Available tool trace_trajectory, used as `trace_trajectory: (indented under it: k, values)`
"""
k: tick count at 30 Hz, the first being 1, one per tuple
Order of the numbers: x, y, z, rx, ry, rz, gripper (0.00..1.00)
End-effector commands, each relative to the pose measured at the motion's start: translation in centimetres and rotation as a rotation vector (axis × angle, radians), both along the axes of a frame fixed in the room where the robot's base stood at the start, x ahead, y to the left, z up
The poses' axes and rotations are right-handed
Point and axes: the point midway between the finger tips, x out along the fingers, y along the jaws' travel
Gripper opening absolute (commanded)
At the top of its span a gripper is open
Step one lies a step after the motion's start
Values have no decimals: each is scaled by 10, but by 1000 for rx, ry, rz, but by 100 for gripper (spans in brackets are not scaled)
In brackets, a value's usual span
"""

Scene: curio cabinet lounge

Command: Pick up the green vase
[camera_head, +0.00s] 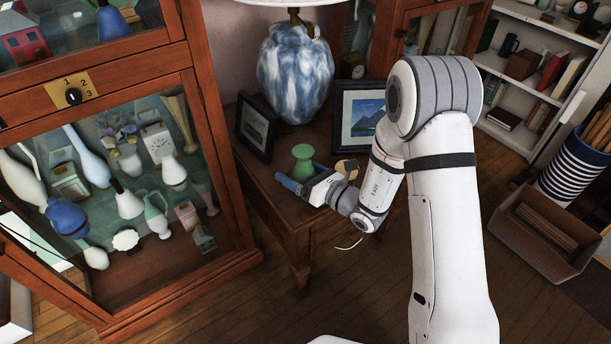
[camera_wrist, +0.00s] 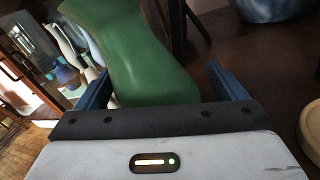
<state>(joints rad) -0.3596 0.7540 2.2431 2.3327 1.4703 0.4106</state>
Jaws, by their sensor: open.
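The green vase (camera_head: 302,160) stands on the brown wooden side table (camera_head: 262,172), in front of the blue and white lamp. In the wrist view the green vase (camera_wrist: 142,62) fills the upper middle, with its lower body between my two blue fingers. My gripper (camera_head: 298,180) is at the vase in the head view, reaching in from the right. In the wrist view my gripper (camera_wrist: 160,84) is open, with one finger on each side of the vase. A gap shows between the right finger and the vase; the left finger is close to it. The vase's base is hidden behind my gripper.
A lamp with a blue and white base (camera_head: 295,75) stands behind the vase. A dark picture frame (camera_head: 256,128) is left of it and a landscape picture (camera_head: 362,120) right. A small round wooden item (camera_head: 347,168) is beside my gripper. A glass cabinet (camera_head: 205,130) stands left.

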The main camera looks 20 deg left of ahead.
Motion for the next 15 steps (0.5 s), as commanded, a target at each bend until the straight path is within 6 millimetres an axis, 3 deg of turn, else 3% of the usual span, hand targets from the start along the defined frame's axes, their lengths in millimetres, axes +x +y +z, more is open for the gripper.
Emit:
trace_trajectory:
  k: [3, 15]
  values:
    - [0, 0, 0, 0, 0, 0, 90]
    - [0, -1, 0, 0, -1, -1, 57]
